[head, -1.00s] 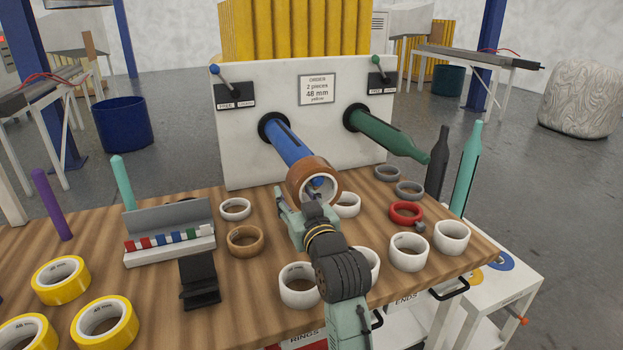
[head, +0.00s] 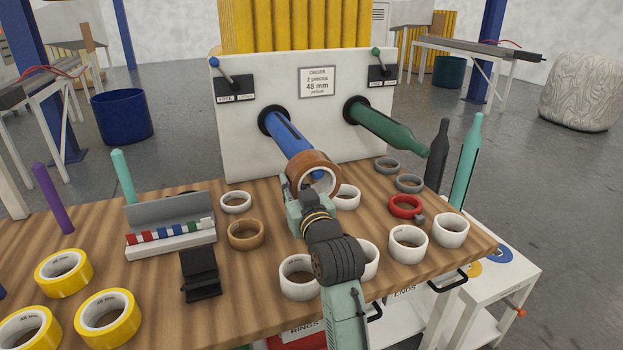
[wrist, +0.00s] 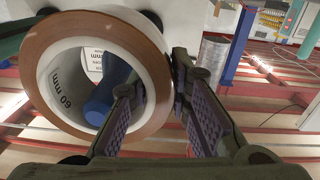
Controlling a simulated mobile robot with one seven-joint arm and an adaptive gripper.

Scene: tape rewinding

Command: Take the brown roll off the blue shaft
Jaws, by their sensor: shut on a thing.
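The brown roll (head: 313,168) has a white core and sits at the front end of the blue shaft (head: 286,138). In the wrist view the roll (wrist: 60,28) fills the left side, its core marked 60 mm. The blue shaft (wrist: 103,98) shows through the core opening, off to its lower right; I cannot tell how far its end reaches into the core. My gripper (head: 303,192) is shut on the roll's wall. In the wrist view my gripper (wrist: 158,78) has one finger inside the core and the other outside on the right.
A green shaft (head: 390,130) sticks out of the white panel (head: 235,130) to the right. White rings (head: 300,278) and a brown ring (head: 246,234) lie on the wooden table (head: 270,270). Yellow rolls (head: 63,272) and a tool rack (head: 170,225) stand left.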

